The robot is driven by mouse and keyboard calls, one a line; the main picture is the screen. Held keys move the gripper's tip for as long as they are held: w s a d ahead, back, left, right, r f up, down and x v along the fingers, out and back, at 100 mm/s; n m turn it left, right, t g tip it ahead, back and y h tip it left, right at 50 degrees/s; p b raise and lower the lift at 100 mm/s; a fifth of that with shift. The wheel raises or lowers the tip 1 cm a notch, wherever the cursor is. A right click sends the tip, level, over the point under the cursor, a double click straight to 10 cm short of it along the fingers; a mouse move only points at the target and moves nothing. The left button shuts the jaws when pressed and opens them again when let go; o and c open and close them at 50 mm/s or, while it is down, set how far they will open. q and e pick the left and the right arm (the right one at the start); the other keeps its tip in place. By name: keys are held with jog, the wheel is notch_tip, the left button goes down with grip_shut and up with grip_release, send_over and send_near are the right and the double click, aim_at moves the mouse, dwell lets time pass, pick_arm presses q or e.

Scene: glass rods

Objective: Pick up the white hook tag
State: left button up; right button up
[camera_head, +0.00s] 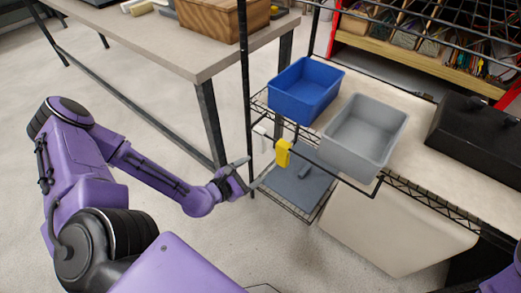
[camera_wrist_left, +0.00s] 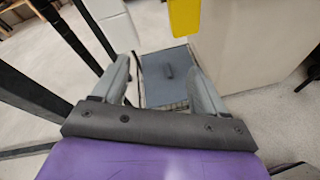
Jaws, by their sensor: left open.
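The white hook tag (camera_head: 261,138) hangs from the dark rail at the left front of the wire rack. A yellow tag (camera_head: 283,153) hangs just right of it and also shows at the top of the left wrist view (camera_wrist_left: 184,15). A pale white shape (camera_wrist_left: 115,27) sits left of the yellow tag there; I cannot tell for sure that it is the white tag. My left gripper (camera_head: 250,172) is open and empty, a little below and left of the white tag in the head view. Its two fingers are apart in the left wrist view (camera_wrist_left: 162,80). My right gripper is not seen.
A blue bin (camera_head: 305,92) and a grey bin (camera_head: 343,155) stand on the rack above the rail. A dark grey lower shelf (camera_head: 290,190) holds a small dark object. A table (camera_head: 200,60) with a wooden box stands behind left.

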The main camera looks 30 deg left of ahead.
aim_at(258, 145)
pick_arm(q)
jog(key=w+a+r+n+t+b, duration=0.1)
jog(key=w+a+n+t+b, duration=0.1)
jog(key=n+b, duration=0.1)
jog(key=w+a+r+n+t+y+b, duration=0.1)
jog(key=w+n, duration=0.1)
jog(key=shift+w+a+r+t, duration=0.1)
jog(key=shift+a+r+t, duration=0.1)
jog(key=shift+r+t, duration=0.15)
jog(key=w+b, duration=0.1)
jog(key=w, duration=0.1)
jog(key=w+b, duration=0.1)
jog(key=w, duration=0.2)
jog(key=w+b, duration=0.1)
jog(key=w, duration=0.1)
jog(key=shift+w+d+f, duration=0.1)
jog(key=shift+w+d, duration=0.05)
jog(key=shift+d, duration=0.1)
jog(key=shift+w+n, duration=0.15)
jog(key=shift+n, duration=0.15)
jog(key=c, duration=1)
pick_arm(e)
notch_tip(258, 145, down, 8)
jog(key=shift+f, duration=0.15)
pick_arm(q)
jog(key=shift+r, duration=0.25)
jog(key=shift+c, duration=0.2)
